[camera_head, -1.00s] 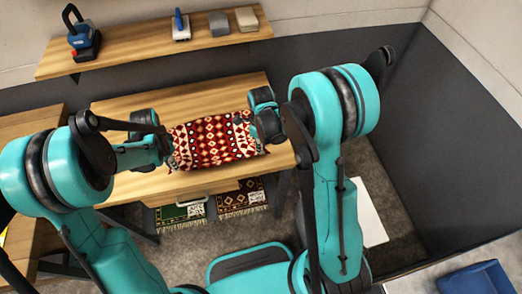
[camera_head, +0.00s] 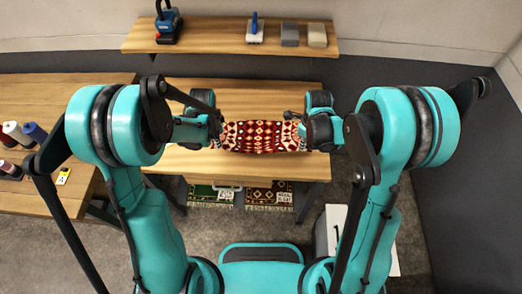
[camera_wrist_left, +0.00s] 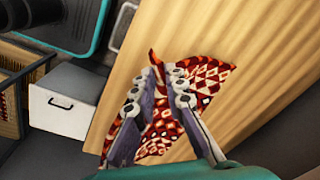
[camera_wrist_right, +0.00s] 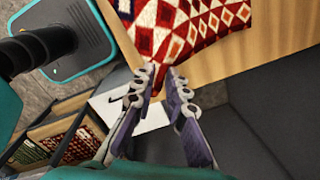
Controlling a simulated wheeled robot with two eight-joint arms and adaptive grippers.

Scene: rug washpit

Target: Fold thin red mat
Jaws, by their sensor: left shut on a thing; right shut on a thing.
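The thin red mat (camera_head: 262,137), patterned in red, white and black, lies at the wooden table between my two grippers. My left gripper (camera_head: 217,127) is shut on the mat's left end. In the left wrist view, its fingers (camera_wrist_left: 165,76) pinch a mat edge, with patterned cloth (camera_wrist_left: 210,78) spreading beyond and beside them. My right gripper (camera_head: 303,130) is shut on the mat's right end. In the right wrist view, its fingertips (camera_wrist_right: 160,76) pinch a corner of the mat (camera_wrist_right: 185,25). Whether the middle touches the table is unclear.
The wooden table (camera_head: 250,97) has bare room behind the mat. Folded rugs, green (camera_head: 211,195) and brown (camera_head: 269,195), sit below its front edge. A wall shelf (camera_head: 210,36) holds a blue tool, a brush and blocks. Bottles (camera_head: 18,133) stand on the left table.

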